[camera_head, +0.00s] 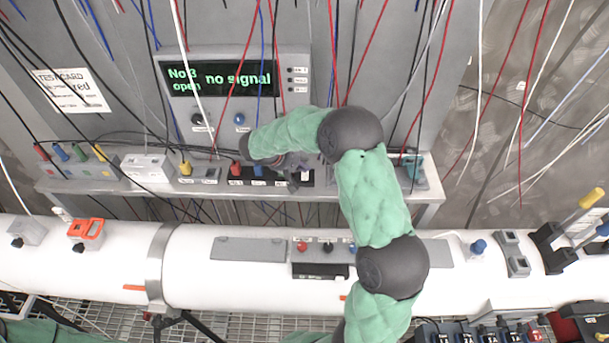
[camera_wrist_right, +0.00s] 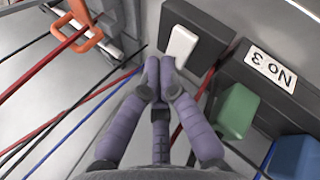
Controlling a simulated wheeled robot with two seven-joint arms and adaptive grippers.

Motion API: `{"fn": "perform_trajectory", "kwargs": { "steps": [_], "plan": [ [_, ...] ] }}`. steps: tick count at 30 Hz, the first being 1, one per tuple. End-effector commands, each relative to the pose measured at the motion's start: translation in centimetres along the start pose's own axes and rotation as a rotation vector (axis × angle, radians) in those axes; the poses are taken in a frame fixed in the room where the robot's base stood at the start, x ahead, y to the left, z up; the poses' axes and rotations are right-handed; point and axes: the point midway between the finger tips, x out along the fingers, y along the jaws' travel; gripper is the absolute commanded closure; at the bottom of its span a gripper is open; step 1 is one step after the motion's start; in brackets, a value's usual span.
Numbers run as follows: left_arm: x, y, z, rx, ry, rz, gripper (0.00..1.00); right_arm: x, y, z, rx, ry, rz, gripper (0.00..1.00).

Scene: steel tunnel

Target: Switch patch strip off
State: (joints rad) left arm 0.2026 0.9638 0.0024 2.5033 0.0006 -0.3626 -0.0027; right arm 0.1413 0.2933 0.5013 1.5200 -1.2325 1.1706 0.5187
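The black patch strip (camera_head: 247,183) lies on the grey shelf, partly hidden by my right gripper. In the right wrist view its dark body (camera_wrist_right: 233,71) carries an upside-down label "No 3", a green plug (camera_wrist_right: 236,109), a blue plug (camera_wrist_right: 293,157) and a white rocker switch (camera_wrist_right: 182,46) at its end. My right gripper (camera_head: 295,164) is over the strip's right end. In the wrist view its purple fingers (camera_wrist_right: 160,66) are together and empty, with tips at the lower edge of the switch. I cannot tell whether they touch it. My left gripper is out of view.
A display (camera_head: 220,78) behind reads "No 3 open no signal". A grey strip with coloured plugs (camera_head: 78,153) and a white box (camera_head: 146,166) stand left on the shelf. Many wires hang around the arm. A white pipe (camera_head: 200,265) runs in front of the shelf.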

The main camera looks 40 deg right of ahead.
Motion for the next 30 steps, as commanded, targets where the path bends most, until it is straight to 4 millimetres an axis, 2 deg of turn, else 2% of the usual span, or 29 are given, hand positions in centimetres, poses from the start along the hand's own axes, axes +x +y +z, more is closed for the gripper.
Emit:
{"fn": "perform_trajectory", "kwargs": {
  "steps": [8,24,30],
  "plan": [
    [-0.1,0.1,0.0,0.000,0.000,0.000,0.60,-0.2,0.2,0.0,0.001,0.001,0.000,1.00],
    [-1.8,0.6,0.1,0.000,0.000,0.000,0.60,-3.3,3.4,0.0,0.002,0.001,0.000,1.00],
    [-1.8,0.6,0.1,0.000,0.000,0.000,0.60,-3.5,3.6,0.0,0.001,0.000,0.000,1.00]
  ]
}}
